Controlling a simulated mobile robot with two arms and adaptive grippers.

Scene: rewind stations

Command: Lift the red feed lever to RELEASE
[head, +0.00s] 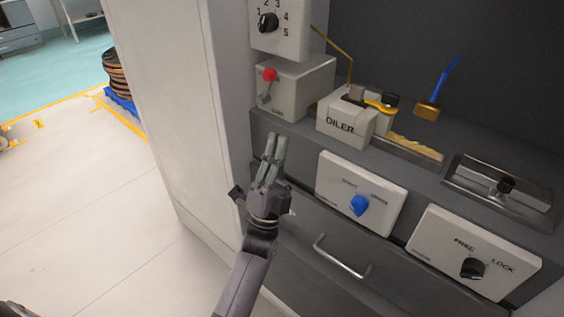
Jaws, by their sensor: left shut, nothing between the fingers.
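The red feed lever (269,75) is a short metal arm with a round red knob, on the left face of a white box (297,87) on the grey station shelf. The knob is at the upper end of the arm. My left gripper (275,140) is below the lever, in front of the shelf edge, with its fingers pointing up. Its fingers are together and empty, apart from the lever. No RELEASE label is readable. My right gripper is not in view.
Above the lever is a numbered black dial (268,23). The OILER box (345,122) stands right of the lever box. Below are a blue knob panel (359,205), a FREE/LOCK knob panel (473,268) and a drawer handle (341,257). A pale side panel (180,100) stands at left.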

